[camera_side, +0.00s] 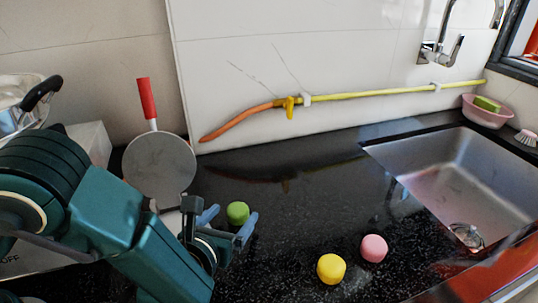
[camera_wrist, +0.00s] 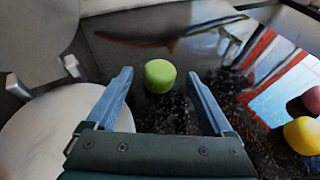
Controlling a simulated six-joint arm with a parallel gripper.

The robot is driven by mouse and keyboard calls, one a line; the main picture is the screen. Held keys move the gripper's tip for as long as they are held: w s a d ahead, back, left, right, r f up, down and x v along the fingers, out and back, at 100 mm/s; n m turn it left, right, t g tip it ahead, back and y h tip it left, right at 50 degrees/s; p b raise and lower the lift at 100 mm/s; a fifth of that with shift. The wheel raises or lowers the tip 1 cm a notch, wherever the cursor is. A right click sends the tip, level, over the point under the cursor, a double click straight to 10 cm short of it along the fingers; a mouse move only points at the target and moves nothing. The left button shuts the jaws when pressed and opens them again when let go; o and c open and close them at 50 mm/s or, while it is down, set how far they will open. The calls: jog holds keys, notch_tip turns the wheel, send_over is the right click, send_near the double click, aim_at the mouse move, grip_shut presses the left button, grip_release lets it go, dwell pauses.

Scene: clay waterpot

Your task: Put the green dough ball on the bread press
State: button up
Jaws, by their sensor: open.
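The green dough ball (camera_side: 238,212) sits on the black counter; it also shows in the wrist view (camera_wrist: 160,76). My gripper (camera_side: 229,219) is open, with one blue finger on each side of the ball. In the wrist view, gaps show between the ball and both fingers (camera_wrist: 159,84), and the ball is near the fingertips. The bread press (camera_side: 160,168) stands open left of the ball, its grey round plate tilted up with a red handle. In the wrist view its pale lower plate (camera_wrist: 40,135) lies flat at the lower left. My arm hides most of that plate in the side view.
A yellow ball (camera_side: 331,268) and a pink ball (camera_side: 373,248) lie on the counter to the right. A steel sink (camera_side: 450,180) is at the far right. A yellow and orange hose (camera_side: 350,95) runs along the wall.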

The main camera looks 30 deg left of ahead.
jog(key=shift+o, duration=0.4)
jog(key=shift+v, duration=2.15)
jog(key=shift+r, duration=0.1)
